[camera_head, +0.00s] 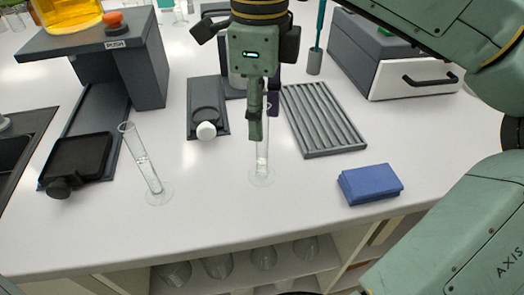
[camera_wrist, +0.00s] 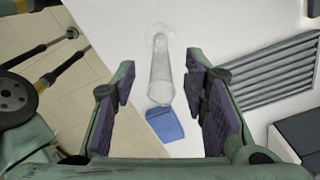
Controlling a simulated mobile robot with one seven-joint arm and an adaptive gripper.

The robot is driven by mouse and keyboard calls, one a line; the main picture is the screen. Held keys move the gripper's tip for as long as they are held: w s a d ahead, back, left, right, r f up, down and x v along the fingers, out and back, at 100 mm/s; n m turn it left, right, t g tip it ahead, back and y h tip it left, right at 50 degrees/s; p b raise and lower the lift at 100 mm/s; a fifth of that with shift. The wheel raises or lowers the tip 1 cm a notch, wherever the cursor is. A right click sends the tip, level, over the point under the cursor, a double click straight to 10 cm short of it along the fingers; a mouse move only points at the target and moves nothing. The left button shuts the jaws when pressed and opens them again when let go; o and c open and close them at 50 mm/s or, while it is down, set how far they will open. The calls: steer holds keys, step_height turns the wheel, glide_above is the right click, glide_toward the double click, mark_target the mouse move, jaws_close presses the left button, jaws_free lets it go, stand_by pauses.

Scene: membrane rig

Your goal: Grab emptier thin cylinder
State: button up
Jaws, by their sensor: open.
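Two thin clear cylinders with round feet stand on the white bench. The left cylinder (camera_head: 147,170) looks tilted in the head view and seems to hold some liquid in its lower part. The other cylinder (camera_head: 262,160) stands at my gripper (camera_head: 255,132), which hides part of its upper body. Its liquid level is too faint to tell. In the wrist view, this cylinder (camera_wrist: 160,75) lies between the two spread fingers of my gripper (camera_wrist: 159,80), with a gap visible on each side. My gripper is open.
A blue block (camera_head: 370,184) lies right of the cylinders, near the front edge. A grey ribbed rack (camera_head: 323,120) lies behind it. A dark stand (camera_head: 150,75) and a small black device (camera_head: 207,108) stand behind and left. The bench between both cylinders is clear.

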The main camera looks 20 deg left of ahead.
mark_target(262, 146)
steer(key=shift+d+f, duration=0.1)
steer(key=shift+f, duration=1.65)
jaws_close()
